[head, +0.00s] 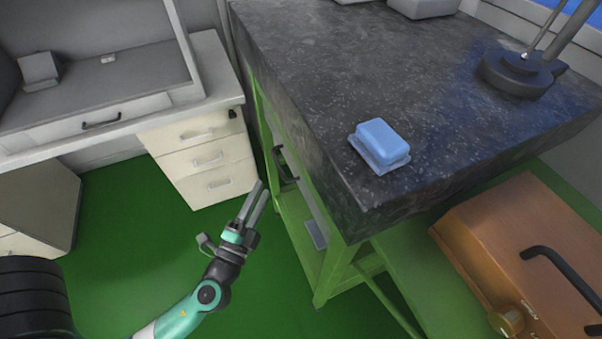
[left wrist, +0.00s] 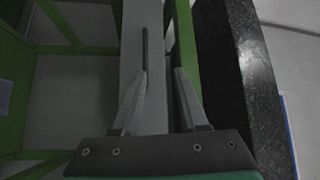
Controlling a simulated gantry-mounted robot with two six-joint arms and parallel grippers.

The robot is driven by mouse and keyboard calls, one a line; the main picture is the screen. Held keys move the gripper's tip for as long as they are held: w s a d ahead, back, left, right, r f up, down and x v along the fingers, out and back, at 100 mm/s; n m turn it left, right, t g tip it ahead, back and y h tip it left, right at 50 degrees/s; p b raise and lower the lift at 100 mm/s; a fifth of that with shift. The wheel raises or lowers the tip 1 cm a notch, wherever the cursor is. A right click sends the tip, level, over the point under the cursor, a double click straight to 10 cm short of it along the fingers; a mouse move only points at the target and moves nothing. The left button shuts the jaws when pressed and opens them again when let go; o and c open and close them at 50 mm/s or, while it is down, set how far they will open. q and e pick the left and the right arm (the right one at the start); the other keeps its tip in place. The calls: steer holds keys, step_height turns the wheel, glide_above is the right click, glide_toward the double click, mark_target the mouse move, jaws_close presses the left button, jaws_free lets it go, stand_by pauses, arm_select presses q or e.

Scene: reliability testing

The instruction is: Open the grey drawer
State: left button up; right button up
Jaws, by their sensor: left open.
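The grey drawer (head: 307,188) is set in the green frame under the dark stone worktop, and it looks closed. Its black handle (head: 284,165) stands out from the front. In the left wrist view the drawer front is a light grey strip (left wrist: 132,45) and the handle a thin dark bar (left wrist: 145,46). My left gripper (head: 261,187) is open and empty, just left of and below the handle in the head view. In the left wrist view the handle's near end lies close to the left fingertip; I cannot tell whether they touch. My right gripper is not in view.
A blue box (head: 381,142) sits on the dark worktop (head: 340,80). A white cabinet (head: 205,160) with several drawers stands left of the gripper. An orange case (head: 520,245) is at the lower right. The green floor (head: 130,240) around my left arm is clear.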

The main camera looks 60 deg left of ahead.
mark_target(279, 163)
arm_select(q)
steer(key=shift+m, duration=0.4)
steer(key=w+a+p, duration=0.1)
steer(key=w+a, duration=0.1)
steer(key=w, duration=0.1)
steer(key=w+a, duration=0.2)
steer(key=w+a+f+p, duration=0.1)
steer(key=w+a, duration=0.2)
steer(key=shift+w+p, duration=0.3)
steer(key=shift+p, duration=0.05)
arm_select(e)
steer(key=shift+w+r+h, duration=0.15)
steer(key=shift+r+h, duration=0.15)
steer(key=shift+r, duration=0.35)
arm_select(q)
jaws_close()
stand_by(0.3)
